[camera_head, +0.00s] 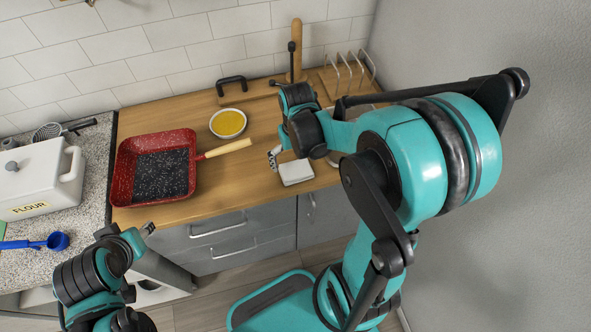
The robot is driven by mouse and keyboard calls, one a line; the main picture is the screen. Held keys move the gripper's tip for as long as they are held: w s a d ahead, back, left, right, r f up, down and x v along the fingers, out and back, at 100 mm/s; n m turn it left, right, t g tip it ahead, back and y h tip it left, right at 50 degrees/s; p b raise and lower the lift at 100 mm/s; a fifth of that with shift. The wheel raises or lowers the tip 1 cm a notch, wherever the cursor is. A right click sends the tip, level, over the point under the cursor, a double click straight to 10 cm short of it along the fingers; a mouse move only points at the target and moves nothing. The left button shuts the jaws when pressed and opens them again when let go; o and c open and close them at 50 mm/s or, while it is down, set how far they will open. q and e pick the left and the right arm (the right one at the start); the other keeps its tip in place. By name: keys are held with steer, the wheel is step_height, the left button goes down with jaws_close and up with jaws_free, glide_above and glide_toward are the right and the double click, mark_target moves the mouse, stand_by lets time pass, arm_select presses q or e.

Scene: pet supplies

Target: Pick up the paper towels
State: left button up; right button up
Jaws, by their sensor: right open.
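A small white block that looks like the folded paper towels (297,173) lies on the wooden counter near its front edge. My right gripper (275,157) is open, just left of and behind the white block in the picture. I cannot tell whether a fingertip touches it. My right arm covers part of the counter to the right of it. My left gripper (147,231) is at the lower left, in front of the counter and away from the paper towels. Its fingers are too small to read.
A red speckled pan (123,180) with a wooden handle sits left on the wooden counter (240,186). A rack (348,72) is at the back right. A white flour box (35,185) and blue scoop (57,241) are far left.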

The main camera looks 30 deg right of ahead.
mark_target(296, 169)
step_height(296, 169, down, 4)
steer(key=shift+f+b, duration=0.1)
steer(key=shift+b, duration=0.55)
steer(key=c, duration=0.8)
steer(key=shift+r, duration=0.25)
step_height(296, 169, up, 5)
steer(key=shift+s+f+p, duration=0.1)
steer(key=shift+f+p, duration=0.1)
steer(key=shift+p, duration=0.95)
steer(key=shift+c, duration=0.2)
steer(key=s+a+r+p, duration=0.1)
steer(key=s+r+p, duration=0.1)
steer(key=s, duration=0.3)
steer(key=s+a+r+p, duration=0.1)
steer(key=s+r, duration=0.3)
steer(key=s, duration=0.2)
steer(key=shift+a+p, duration=0.3)
steer(key=shift+p, duration=0.1)
